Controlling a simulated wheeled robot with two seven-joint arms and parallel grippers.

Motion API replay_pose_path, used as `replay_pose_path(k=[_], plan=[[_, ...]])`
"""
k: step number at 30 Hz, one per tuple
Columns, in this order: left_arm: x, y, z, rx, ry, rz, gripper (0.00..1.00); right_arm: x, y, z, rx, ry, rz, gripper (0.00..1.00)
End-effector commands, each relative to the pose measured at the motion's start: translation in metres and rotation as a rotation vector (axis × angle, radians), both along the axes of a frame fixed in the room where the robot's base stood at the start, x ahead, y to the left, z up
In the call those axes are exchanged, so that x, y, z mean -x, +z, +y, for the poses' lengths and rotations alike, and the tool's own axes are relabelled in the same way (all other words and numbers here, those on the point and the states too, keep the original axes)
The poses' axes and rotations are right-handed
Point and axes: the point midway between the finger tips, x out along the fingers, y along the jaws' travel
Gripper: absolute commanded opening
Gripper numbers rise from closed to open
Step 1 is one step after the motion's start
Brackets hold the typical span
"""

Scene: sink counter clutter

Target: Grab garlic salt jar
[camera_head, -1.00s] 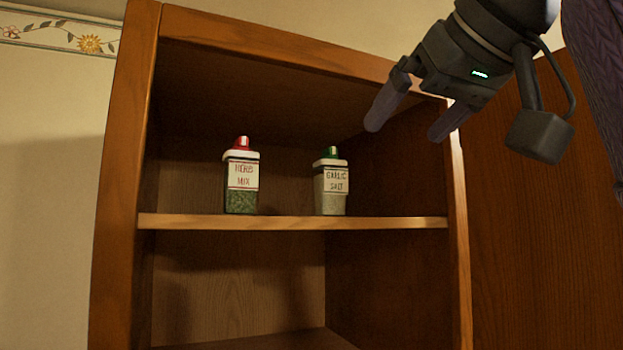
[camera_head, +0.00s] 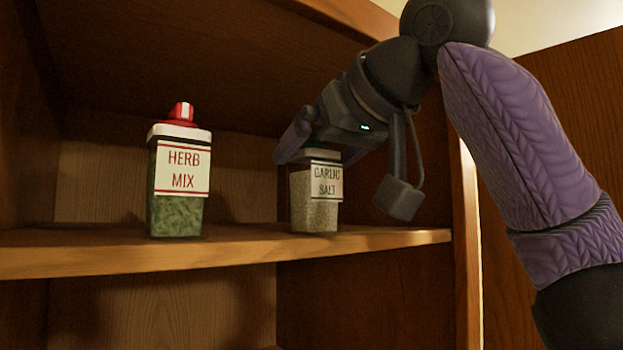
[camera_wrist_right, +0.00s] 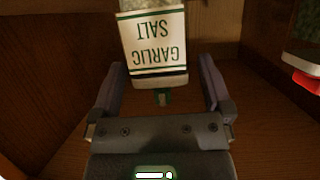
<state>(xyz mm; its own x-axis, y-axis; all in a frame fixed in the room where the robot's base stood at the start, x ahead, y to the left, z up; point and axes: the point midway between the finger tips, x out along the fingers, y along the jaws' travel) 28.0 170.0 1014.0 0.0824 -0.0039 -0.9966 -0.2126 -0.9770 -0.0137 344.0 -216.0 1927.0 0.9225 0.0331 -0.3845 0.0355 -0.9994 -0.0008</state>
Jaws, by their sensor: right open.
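The garlic salt jar (camera_head: 315,205) stands upright on the cabinet shelf, with pale contents and a white label. Its top is partly hidden by my right gripper (camera_head: 318,155) in the head view. The gripper is open and reaches down from above right, its fingers around the jar's upper part. In the right wrist view the jar (camera_wrist_right: 153,40) appears upside down between the open fingers of the gripper (camera_wrist_right: 157,75), with a gap at each side near its cap. My left gripper is not in view.
An herb mix jar (camera_head: 180,185) with a red and white cap stands to the left on the same shelf (camera_head: 100,255). The cabinet's right wall and front edge (camera_head: 465,230) are close beside my right arm. The shelf between the jars is clear.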

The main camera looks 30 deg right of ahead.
Motion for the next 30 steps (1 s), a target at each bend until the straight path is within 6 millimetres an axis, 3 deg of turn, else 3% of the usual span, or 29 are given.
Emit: replay_pose_path(k=[3, 9, 23, 30], plan=[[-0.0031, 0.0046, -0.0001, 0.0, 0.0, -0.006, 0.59, -0.0117, -0.0046, 0.0007, 0.001, 0.0, 0.002, 1.0], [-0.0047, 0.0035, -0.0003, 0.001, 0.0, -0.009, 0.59, -0.0126, -0.006, 0.001, 0.0, 0.001, 0.0, 1.0], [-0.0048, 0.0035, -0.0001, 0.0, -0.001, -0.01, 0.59, -0.0124, -0.0058, 0.0008, 0.0, 0.001, 0.0, 0.04], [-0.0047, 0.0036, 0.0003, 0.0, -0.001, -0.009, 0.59, -0.0123, -0.0048, 0.0009, 0.0, 0.001, -0.001, 0.04]])
